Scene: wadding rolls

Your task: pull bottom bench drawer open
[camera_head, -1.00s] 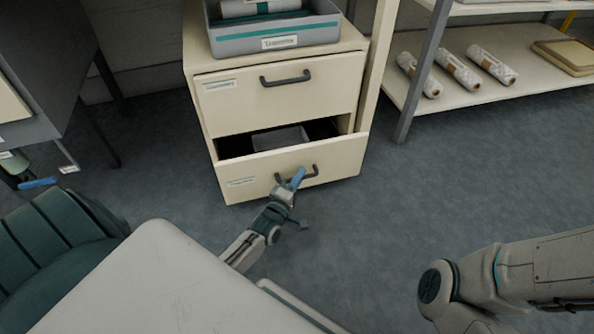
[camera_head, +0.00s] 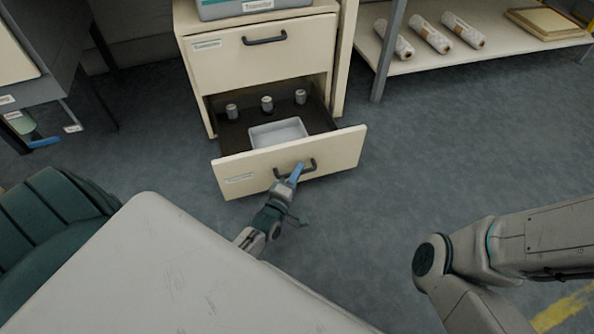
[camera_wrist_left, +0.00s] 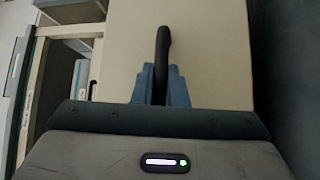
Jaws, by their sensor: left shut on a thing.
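The bottom bench drawer (camera_head: 340,150) is pulled well out from the cream cabinet (camera_head: 205,78). Inside it are a light grey tray (camera_head: 278,133) and several small grey cylinders (camera_head: 267,103) toward the back. Its dark handle (camera_head: 312,165) sits on the front panel. My left gripper (camera_head: 296,172) is shut on that handle. In the left wrist view, the blue fingers of the left gripper (camera_wrist_left: 161,88) close around the dark handle (camera_wrist_left: 162,50) against the cream drawer front (camera_wrist_left: 215,50). My right arm shows at the lower right, but its gripper is out of view.
The upper drawer (camera_head: 262,58) is closed. A grey bin (camera_head: 250,7) stands on the cabinet. A shelf (camera_head: 470,52) at right holds several white rolls (camera_head: 431,34). Grey floor is clear right of the drawer.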

